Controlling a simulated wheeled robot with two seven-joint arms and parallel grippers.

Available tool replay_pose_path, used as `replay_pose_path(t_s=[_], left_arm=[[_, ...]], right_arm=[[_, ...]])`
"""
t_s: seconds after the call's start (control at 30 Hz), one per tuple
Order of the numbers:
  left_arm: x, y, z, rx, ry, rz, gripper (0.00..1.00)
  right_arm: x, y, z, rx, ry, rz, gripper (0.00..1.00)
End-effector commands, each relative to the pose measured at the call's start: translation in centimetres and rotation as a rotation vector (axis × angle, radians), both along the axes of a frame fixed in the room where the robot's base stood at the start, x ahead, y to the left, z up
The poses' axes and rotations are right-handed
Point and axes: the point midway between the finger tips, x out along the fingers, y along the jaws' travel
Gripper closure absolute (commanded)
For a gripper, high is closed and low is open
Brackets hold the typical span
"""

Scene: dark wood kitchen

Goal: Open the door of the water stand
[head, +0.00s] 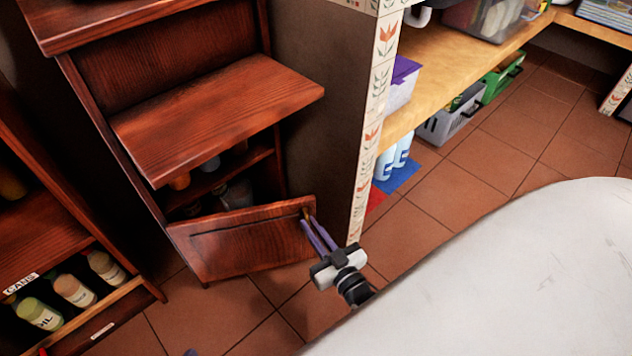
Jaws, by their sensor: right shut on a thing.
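The water stand (215,112) is a tall reddish-brown wooden cabinet at the left of the head view, with a projecting shelf above its lower compartment. Its door (240,243) is a low wooden panel standing partly open. The door's right side is away from the cabinet front, and dark space with bottles (236,194) shows above and behind it. My right gripper (310,222) has its purple fingers shut on the door near its upper right corner. The fingertips partly hide what they grip there.
A shelf with labelled bottles (75,291) stands close at the left. A patterned tiled post (366,165) and wooden counter (455,75) are at the right, with bins beneath. A large white surface (520,270) fills the lower right. Tiled floor (245,325) is clear before the door.

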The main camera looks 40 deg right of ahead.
Motion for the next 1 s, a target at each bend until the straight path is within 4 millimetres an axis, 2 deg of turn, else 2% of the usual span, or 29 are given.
replay_pose_path(t_s=[0.03, 0.27, 0.3, 0.4, 0.87, 1.0], left_arm=[[0.0, 0.0, -0.1, 0.001, 0.001, 0.000, 0.69], [0.0, 0.0, -0.1, 0.001, 0.002, 0.000, 0.69], [0.0, 0.0, -0.1, 0.001, 0.002, 0.000, 0.69], [0.0, 0.0, -0.1, 0.001, 0.001, 0.000, 0.69], [0.1, 0.0, 0.3, -0.001, -0.007, 0.000, 0.69], [0.2, 0.1, 1.0, 0.007, -0.008, 0.000, 0.69]], right_arm=[[0.4, 1.8, 0.2, 0.000, -0.004, 0.030, 1.00], [0.4, 1.7, 0.3, 0.000, -0.004, 0.029, 1.00], [0.4, 1.7, 0.3, 0.000, -0.004, 0.028, 0.89], [0.4, 1.7, 0.3, 0.000, -0.004, 0.029, 0.72], [0.2, 1.4, 0.2, -0.002, -0.005, 0.026, 0.72], [0.3, 1.4, 1.3, -0.003, -0.006, 0.026, 0.72]])
